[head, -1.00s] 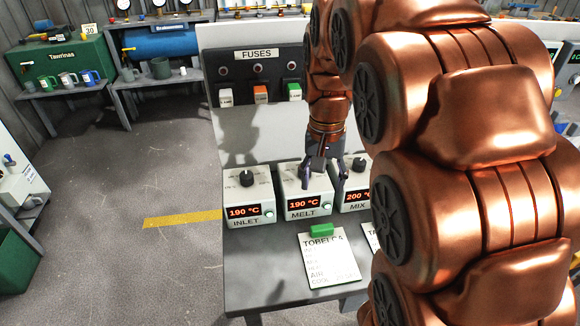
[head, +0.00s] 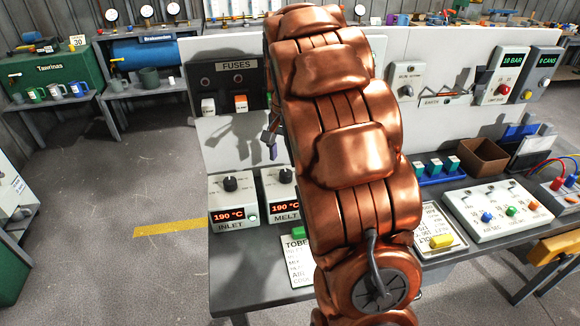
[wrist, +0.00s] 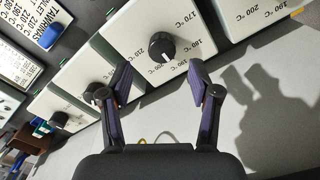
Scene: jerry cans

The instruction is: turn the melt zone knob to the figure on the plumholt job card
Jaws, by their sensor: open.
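The melt box (head: 281,208) reads 190 °C in the head view, with its black knob (head: 284,175) on top. In the wrist view, a black knob (wrist: 162,46), apparently the melt one, stands on a white box with figures from 170 to 210 °C around it. My gripper (wrist: 160,76) is open and empty, with the knob beyond and between its fingertips, apart from it. In the head view my gripper (head: 270,143) is above and behind the melt box, partly hidden by my arm. No card title in view reads Plumholt; a card with a yellow clip (head: 440,241) has its title hidden.
The inlet box (head: 233,208) stands left of melt, also at 190 °C. The mix box is hidden by my arm. The Tobelca card (head: 296,270) lies in front of melt; a Tawrinas card (wrist: 22,28) shows in the wrist view. The fuse panel (head: 227,85) rises behind.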

